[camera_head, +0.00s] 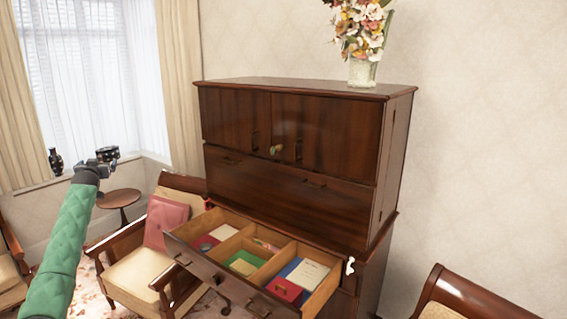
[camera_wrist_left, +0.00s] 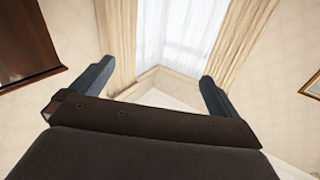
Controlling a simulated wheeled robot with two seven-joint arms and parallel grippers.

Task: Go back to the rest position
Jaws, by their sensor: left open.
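My left arm, in a green padded sleeve, comes in from the lower left of the head view. Its gripper (camera_head: 82,158) is raised in front of the window, left of the cabinet and apart from it. In the left wrist view the two fingers of the left gripper (camera_wrist_left: 153,88) stand wide apart with nothing between them. My right gripper does not show in either view.
A dark wooden cabinet (camera_head: 330,130) has an open drawer (camera_head: 216,277) holding books and small boxes in compartments. A flower vase (camera_head: 362,72) stands on top. A cushioned armchair (camera_head: 135,275) is left of the drawer, near a small round table (camera_head: 119,198). Another chair (camera_head: 475,292) is lower right.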

